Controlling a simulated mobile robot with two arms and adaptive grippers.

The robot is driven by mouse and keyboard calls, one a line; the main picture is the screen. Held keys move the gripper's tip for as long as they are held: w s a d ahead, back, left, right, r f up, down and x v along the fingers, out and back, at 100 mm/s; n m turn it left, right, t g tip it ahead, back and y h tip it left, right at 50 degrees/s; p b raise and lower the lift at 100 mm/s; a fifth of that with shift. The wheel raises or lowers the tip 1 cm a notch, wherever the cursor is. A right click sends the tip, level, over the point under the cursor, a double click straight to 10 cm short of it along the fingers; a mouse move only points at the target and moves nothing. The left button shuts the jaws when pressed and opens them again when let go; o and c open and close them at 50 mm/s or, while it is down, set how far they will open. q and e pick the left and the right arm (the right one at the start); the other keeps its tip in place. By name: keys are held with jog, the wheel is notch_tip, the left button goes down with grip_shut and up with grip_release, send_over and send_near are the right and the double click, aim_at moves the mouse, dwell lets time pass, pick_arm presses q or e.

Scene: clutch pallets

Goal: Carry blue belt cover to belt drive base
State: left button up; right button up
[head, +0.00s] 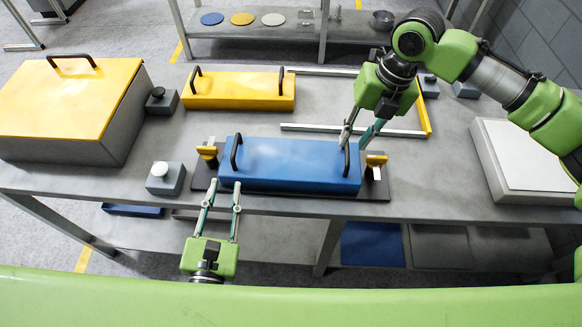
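The blue belt cover (290,163) is a long box with a black loop handle near each end. It sits level on a dark base plate (377,190) with a yellow-topped clamp at each end; I cannot tell whether this plate is the belt drive base. My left gripper (224,186) is at the cover's front left, below the left handle (235,153) in the picture, fingers apart and empty. My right gripper (353,147) points down at the right handle (346,161), fingers apart; I cannot tell whether the handle lies between them.
A yellow cover (238,90) lies behind the blue one. A large yellow-lidded box (68,100) stands at left. Button boxes (166,178) stand between. A metal rail frame (427,115) lies behind my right gripper, and a grey box with a pale top (525,155) is at right.

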notch_tip(320, 180, up, 6)
jog(key=d, duration=0.1)
jog(key=shift+d+r, duration=0.15)
jog(key=shift+r, duration=0.1)
jog(key=shift+s, duration=0.1)
dwell(0.3)
